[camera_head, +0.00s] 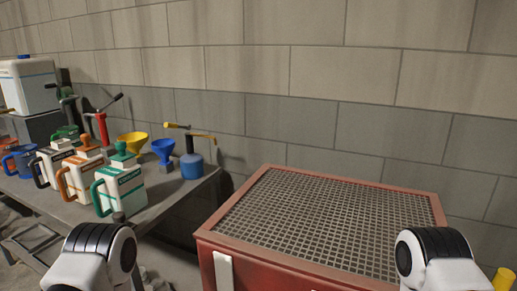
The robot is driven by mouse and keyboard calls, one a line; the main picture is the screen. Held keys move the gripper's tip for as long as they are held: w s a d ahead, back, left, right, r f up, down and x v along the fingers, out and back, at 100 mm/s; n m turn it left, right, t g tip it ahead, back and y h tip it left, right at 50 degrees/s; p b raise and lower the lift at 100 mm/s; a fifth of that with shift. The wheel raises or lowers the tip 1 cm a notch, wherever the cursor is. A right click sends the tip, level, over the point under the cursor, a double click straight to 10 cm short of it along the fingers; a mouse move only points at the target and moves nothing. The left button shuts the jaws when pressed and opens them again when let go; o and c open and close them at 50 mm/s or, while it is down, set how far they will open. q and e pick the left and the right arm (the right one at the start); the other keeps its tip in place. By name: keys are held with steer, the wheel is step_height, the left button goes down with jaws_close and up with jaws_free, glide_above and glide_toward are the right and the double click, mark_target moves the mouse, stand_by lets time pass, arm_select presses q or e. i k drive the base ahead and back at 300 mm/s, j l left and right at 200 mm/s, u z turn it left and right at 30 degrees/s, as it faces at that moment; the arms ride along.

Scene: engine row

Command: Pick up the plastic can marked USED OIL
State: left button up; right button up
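Several white plastic cans with printed labels stand on the grey workbench (160,207) at the left. The front one is a can with a green handle and cap (123,190). Beside it to the left is a can with an orange handle and cap (84,177). Behind that is a can with a black handle (51,163), partly hidden. The lettering is too small to read, so I cannot tell which is marked USED OIL. Only links of my two arms show at the bottom edge; neither gripper is in view.
Yellow funnel (132,141), blue funnel (163,148) and blue oiler (191,165) stand behind the cans. A blue jug (22,161) and large white container (29,86) are at far left. A red grated bin (325,222) stands right of the bench, before the block wall.

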mark_target(50, 160)
steer(key=u, duration=1.3)
steer(key=i+j+z, duration=0.1)
steer(key=i+j, duration=0.3)
steer(key=i, duration=0.15)
